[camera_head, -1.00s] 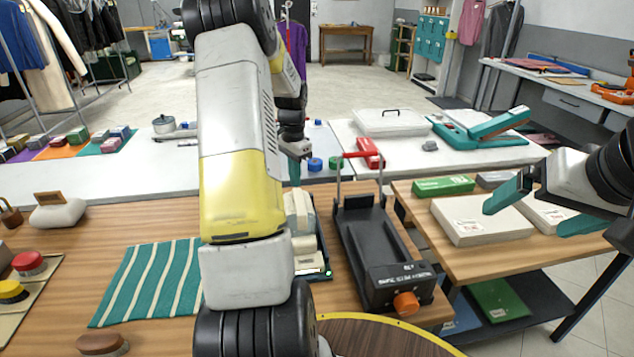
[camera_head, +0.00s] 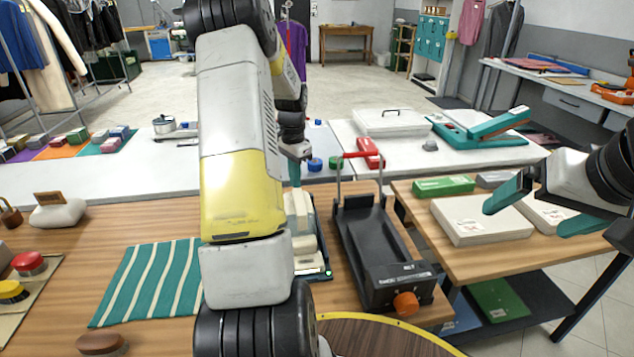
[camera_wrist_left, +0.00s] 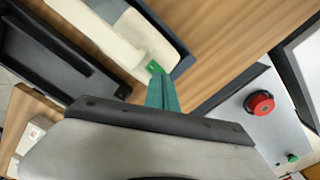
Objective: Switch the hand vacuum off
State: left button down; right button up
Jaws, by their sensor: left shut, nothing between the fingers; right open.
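The hand vacuum (camera_head: 306,232) looks like a cream body in a dark tray (camera_head: 327,277) on the wooden table, partly hidden behind my left arm. In the left wrist view the cream body (camera_wrist_left: 120,38) has a small bright green patch (camera_wrist_left: 155,66) at its near end. My left gripper (camera_head: 295,181) points down over its far end with teal fingers shut and empty. In the left wrist view the fingertips (camera_wrist_left: 155,72) are right at the green patch; I cannot tell whether they touch it. My right gripper (camera_head: 523,220) is open and empty over the right table.
A black device with an orange knob (camera_head: 405,304) stands close right of the tray. A striped teal cloth (camera_head: 150,280) lies left. White boxes (camera_head: 470,217) lie under the right gripper. A red round thing (camera_wrist_left: 260,104) shows in the left wrist view.

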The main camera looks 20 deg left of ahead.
pick_arm(q)
jog(key=shift+f, duration=0.65)
jog(key=shift+r, duration=3.55)
